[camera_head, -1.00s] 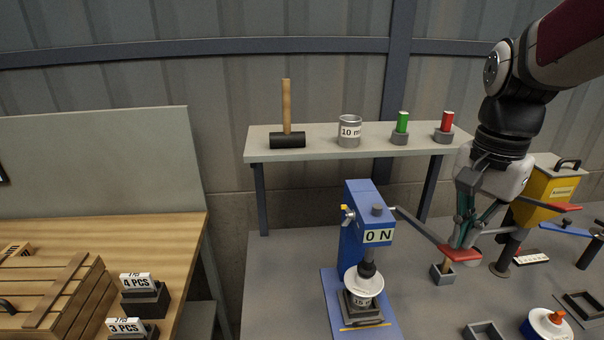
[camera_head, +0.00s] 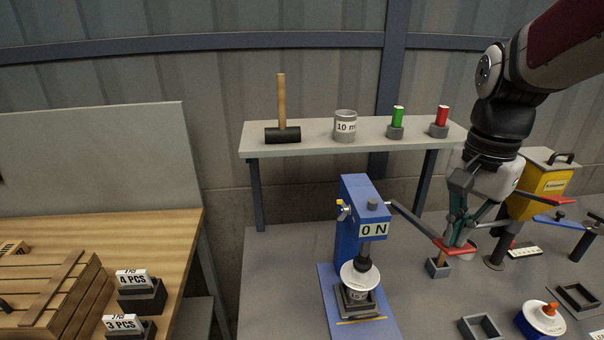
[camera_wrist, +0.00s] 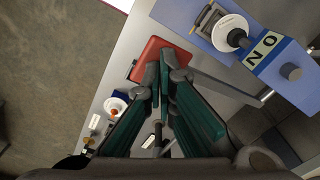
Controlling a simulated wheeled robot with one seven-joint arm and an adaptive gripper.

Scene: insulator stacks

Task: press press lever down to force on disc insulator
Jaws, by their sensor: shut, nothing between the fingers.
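The blue press (camera_head: 350,215) stands on the grey bench, its display (camera_head: 375,230) reading 0 N. The white disc insulator (camera_head: 361,274) sits under its ram, on a small holder. The grey press lever (camera_head: 418,223) slants down to the right and ends in a red pad (camera_head: 452,248). My gripper (camera_head: 459,240) is shut and empty, its fingertips at the red pad; whether they touch it is unclear. In the wrist view the shut fingers (camera_wrist: 160,68) overlap the edge of the red pad (camera_wrist: 146,56), with the press (camera_wrist: 285,70) at upper right.
A small grey holder (camera_head: 437,270) stands just below the pad. A shelf (camera_head: 300,147) with a mallet (camera_head: 282,135) stands behind.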

